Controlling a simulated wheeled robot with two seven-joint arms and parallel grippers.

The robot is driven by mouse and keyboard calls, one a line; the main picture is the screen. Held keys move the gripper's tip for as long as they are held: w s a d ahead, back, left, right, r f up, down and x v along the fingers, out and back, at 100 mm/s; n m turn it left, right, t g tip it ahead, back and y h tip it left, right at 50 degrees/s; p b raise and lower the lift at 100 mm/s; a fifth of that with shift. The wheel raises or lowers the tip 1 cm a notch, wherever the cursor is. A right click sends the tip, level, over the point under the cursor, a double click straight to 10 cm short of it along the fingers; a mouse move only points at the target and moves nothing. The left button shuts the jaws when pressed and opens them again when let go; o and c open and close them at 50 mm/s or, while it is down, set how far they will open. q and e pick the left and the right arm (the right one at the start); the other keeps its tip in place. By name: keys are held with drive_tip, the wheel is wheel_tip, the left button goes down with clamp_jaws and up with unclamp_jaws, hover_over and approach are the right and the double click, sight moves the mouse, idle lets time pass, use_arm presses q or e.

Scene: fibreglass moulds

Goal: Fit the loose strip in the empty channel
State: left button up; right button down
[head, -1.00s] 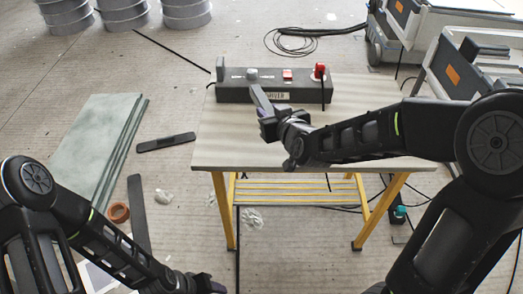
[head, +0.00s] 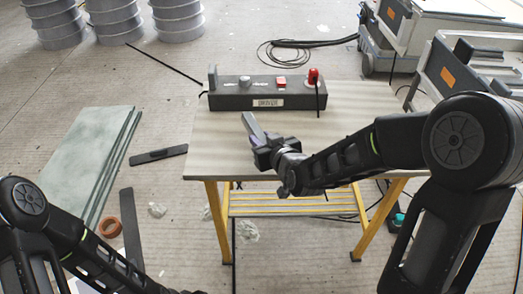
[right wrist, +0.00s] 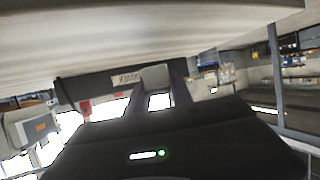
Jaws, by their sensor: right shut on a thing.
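A grey strip (head: 254,128) is held by my right gripper (head: 264,146), which is shut on it. The strip points up and away to the left in the head view, over the near part of the table and apart from the box. Its end shows between the fingers in the right wrist view (right wrist: 156,77). A long dark box (head: 262,95) stands at the table's back with an upright grey plate (head: 212,77) at its left end. I cannot make out an empty channel. Of my left gripper only a dark edge shows at the bottom of the head view.
The box carries a grey knob (head: 245,81), a red button (head: 281,83) and a red-topped part (head: 314,75). The table (head: 360,115) is clear between box and near edge. Green-grey sheets (head: 85,150) and dark strips (head: 158,155) lie on the floor at left.

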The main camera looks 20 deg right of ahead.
drive_tip(key=shift+f+b, duration=0.45)
drive_tip(key=shift+f, duration=1.45)
drive_tip(key=shift+r, duration=0.1)
drive_tip(key=shift+f, duration=0.2)
drive_tip(key=c, duration=1.1)
unclamp_jaws()
drive_tip(key=shift+r, duration=0.15)
